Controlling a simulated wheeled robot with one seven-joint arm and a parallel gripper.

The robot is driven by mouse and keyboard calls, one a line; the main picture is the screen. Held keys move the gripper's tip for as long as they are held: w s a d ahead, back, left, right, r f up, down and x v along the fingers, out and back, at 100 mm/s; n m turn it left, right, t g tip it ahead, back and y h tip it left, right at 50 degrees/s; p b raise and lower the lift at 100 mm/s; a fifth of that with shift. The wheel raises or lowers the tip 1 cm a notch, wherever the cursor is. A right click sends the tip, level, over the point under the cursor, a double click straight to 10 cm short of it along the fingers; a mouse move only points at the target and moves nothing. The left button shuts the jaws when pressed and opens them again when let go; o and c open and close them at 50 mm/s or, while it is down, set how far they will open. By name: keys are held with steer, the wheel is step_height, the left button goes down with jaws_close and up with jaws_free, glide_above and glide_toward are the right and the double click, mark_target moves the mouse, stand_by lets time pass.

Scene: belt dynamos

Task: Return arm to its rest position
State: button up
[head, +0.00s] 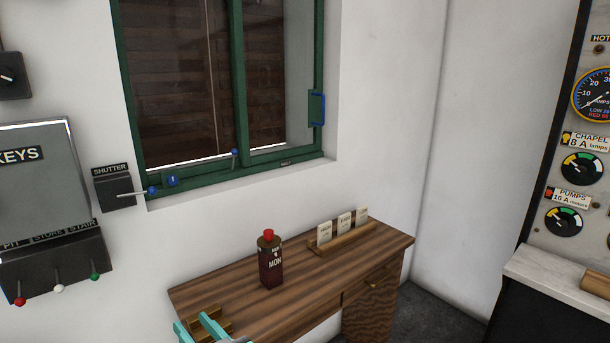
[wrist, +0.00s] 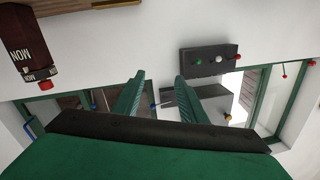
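My gripper (head: 193,322) shows at the bottom edge of the head view, its two teal fingers at the left front of the wooden desk (head: 215,288). In the wrist view my gripper (wrist: 160,78) has its fingers apart with nothing between them. The rest of my arm is out of the head view. A dark red bottle (head: 270,262) with a red cap stands upright on the desk, apart from my gripper. The wrist view is upside down and shows the bottle (wrist: 24,42) at upper left.
A wooden rack (head: 343,238) with three cards stands at the back of the desk. A small wooden holder (head: 215,322) is beside my fingers. The shutter lever (head: 136,194) and key box (head: 55,262) are on the left wall. A gauge panel (head: 545,190) stands at right.

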steer(key=s+d+f+m+t+h, duration=0.2)
steer(key=s+d+f+m+h, duration=0.2)
steer(key=s+d+f, duration=0.45)
steer(key=s+d+f+m+t+h, duration=0.1)
steer(key=s+d+f+m+h, duration=0.35)
steer(key=f, duration=0.75)
steer(key=s+d+n+h, duration=0.1)
steer(key=s+d, duration=0.4)
steer(key=s, duration=0.8)
steer(key=s+d+n+h, duration=0.1)
steer(key=s+d+h, duration=0.2)
steer(key=s, duration=1)
steer(key=d, duration=0.3)
steer(key=shift+s+d, duration=0.15)
steer(key=shift+s, duration=0.2)
